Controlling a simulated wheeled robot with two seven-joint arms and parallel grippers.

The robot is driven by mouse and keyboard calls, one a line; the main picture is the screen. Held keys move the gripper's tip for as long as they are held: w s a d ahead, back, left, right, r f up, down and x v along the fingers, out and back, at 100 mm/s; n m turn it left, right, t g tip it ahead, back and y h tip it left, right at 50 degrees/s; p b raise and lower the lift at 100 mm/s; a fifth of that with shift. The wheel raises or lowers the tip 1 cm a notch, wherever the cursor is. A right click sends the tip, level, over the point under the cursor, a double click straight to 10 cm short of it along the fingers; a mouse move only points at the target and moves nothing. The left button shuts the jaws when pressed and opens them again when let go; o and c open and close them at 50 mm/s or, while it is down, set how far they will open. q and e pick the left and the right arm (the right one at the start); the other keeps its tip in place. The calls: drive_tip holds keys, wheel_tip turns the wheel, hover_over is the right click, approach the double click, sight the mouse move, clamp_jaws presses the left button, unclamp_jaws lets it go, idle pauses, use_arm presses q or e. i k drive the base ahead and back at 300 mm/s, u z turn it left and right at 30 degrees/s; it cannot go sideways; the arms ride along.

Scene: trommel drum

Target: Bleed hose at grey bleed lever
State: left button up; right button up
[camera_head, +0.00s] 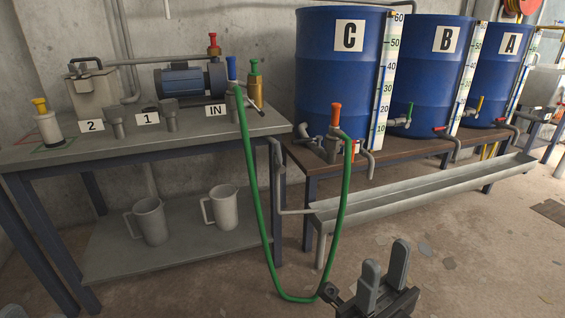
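The green hose (266,220) hangs in a deep loop in front of the benches. Its left end is at the blue-topped fitting (232,69) by the IN label, and its right end is at the orange-topped fitting (335,116) before drum C. A small pale grey lever (252,103) sticks out beside the green-topped brass fitting (255,80); I cannot tell for sure that it is the bleed lever. My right gripper (383,264) is open and empty at the bottom, just right of the hose's lowest part and apart from the fittings. My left gripper is not in view.
Blue drums C (335,75), B (430,70) and A (500,70) stand on the brown bench. A grey trough (430,190) runs along its front. A pump (190,80) sits on the left bench, with two jugs (150,220) below. Floor at the lower right is clear.

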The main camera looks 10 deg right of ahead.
sight(278, 152)
drive_tip(key=z, duration=0.35)
drive_tip(key=i, duration=0.65)
drive_tip(key=u, duration=1.2)
